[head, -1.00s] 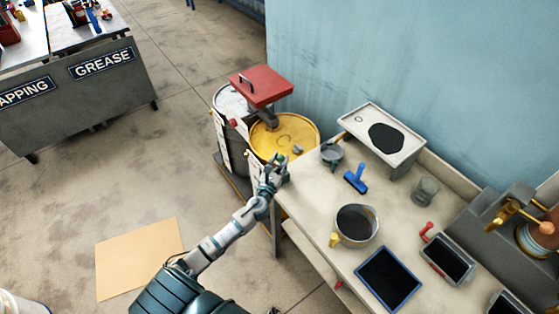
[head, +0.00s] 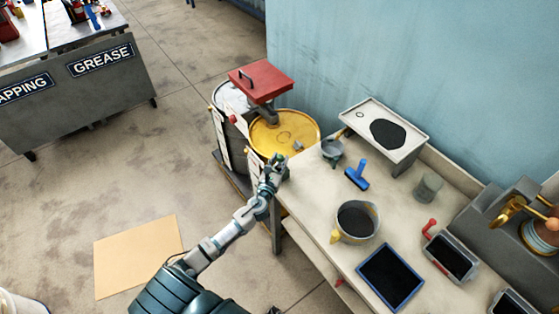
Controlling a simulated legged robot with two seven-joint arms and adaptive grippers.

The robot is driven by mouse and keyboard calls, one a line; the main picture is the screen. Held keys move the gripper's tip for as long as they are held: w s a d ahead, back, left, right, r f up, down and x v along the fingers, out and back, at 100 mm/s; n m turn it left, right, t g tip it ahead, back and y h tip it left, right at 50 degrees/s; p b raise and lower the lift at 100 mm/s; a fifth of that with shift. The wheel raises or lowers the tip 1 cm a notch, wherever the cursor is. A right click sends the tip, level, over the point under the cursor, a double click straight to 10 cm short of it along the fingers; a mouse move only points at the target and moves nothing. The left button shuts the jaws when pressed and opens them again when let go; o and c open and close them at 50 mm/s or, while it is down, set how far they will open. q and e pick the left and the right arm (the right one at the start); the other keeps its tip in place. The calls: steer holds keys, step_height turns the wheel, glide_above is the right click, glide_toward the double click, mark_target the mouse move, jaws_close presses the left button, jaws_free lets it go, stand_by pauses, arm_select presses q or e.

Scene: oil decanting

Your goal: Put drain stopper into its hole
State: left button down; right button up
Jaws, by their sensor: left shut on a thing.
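My left gripper (head: 279,160) is shut beside the near-left corner of the workbench, in front of the yellow drum (head: 272,128). A small dark thing, apparently the drain stopper, is between its fingers, mostly hidden by them. A raised tray (head: 410,140) with a dark pool stands at the back of the bench. A small dark ring, which may be the hole, shows in its far-left part. My right gripper is not in view.
Open floor lies left.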

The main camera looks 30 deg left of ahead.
arm_select(q)
steer(key=shift+f+b, duration=0.7)
steer(key=shift+f, duration=0.15)
steer(key=c, duration=0.7)
jaws_free()
steer(key=v, duration=1.2)
steer(key=shift+f, duration=0.1)
